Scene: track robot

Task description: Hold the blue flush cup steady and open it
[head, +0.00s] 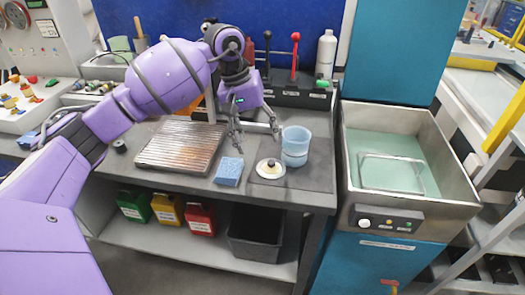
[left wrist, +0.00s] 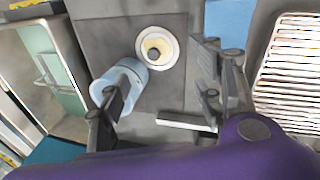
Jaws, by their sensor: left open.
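The blue flush cup (head: 296,146) is translucent and stands upright on a dark mat (head: 318,172) on the bench. Its top looks open, but I cannot be sure. My left gripper (head: 257,141) is open and points down just left of the cup in the head view. In the left wrist view, the cup (left wrist: 120,84) is beside one finger of my gripper (left wrist: 163,100), which overlaps its rim. I cannot tell whether they touch. The cup is not between the fingers. My right gripper is not in view.
A round white-and-yellow disc with a dark knob (head: 270,169) lies in front of the cup. A blue sponge (head: 229,171) and a ribbed metal tray (head: 181,147) lie to the left. A sink (head: 459,190) stands right. Bottles and levers line the back.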

